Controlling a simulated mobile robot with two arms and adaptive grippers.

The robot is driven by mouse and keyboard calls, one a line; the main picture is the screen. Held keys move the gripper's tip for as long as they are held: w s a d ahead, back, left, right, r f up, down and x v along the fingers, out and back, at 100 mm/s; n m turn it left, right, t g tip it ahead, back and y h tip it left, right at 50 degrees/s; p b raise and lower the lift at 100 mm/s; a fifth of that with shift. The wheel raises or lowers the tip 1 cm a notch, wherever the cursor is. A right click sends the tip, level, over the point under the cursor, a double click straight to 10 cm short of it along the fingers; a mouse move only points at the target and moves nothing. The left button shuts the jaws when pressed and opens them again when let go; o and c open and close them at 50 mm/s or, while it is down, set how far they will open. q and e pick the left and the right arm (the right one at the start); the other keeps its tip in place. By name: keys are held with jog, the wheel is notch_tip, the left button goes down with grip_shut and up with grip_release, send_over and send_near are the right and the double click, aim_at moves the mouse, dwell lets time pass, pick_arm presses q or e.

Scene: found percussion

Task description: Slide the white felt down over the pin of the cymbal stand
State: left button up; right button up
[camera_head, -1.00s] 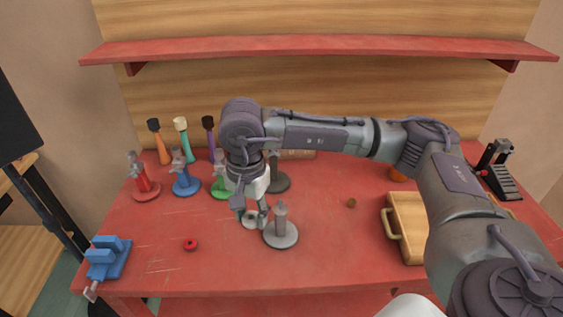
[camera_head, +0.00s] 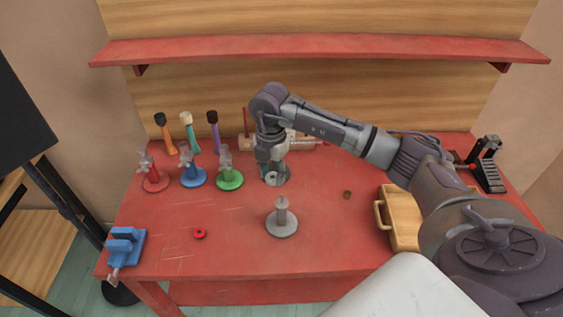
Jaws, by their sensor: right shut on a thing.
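My right gripper (camera_head: 271,177) points down and is shut on the white felt (camera_head: 271,180), a small pale ring that shows between its fingertips. A grey round base (camera_head: 286,178) shows partly behind the fingers; the gripper hides most of that stand, so I cannot tell whether the felt is around its pin. Another grey stand (camera_head: 282,221) with an upright post and thin tip stands clear in front of the gripper, with nothing around its tip. My left gripper is not in view.
Red (camera_head: 155,183), blue (camera_head: 193,178) and green (camera_head: 230,178) stands with wing nuts are at left, mallets (camera_head: 190,138) behind. A red ring (camera_head: 200,233), blue vise (camera_head: 125,246), brown bit (camera_head: 347,194), wooden case (camera_head: 403,226) and black pedal (camera_head: 487,168) lie around. The front middle is clear.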

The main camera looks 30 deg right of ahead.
jog(key=d+m, duration=0.1)
jog(key=m, duration=0.3)
jog(key=d+m+p, duration=0.1)
jog(key=m, duration=0.2)
jog(key=shift+d+f, duration=0.3)
jog(key=shift+d, duration=0.05)
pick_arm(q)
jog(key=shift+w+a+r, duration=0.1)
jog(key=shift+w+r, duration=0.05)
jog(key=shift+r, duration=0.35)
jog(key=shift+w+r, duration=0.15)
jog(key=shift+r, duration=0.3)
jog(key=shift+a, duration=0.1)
pick_arm(e)
jog(key=shift+f, duration=0.15)
jog(key=shift+f+b, duration=1.4)
jog(key=shift+f, duration=0.55)
jog(key=shift+f+b, duration=0.55)
jog(key=shift+f, duration=0.3)
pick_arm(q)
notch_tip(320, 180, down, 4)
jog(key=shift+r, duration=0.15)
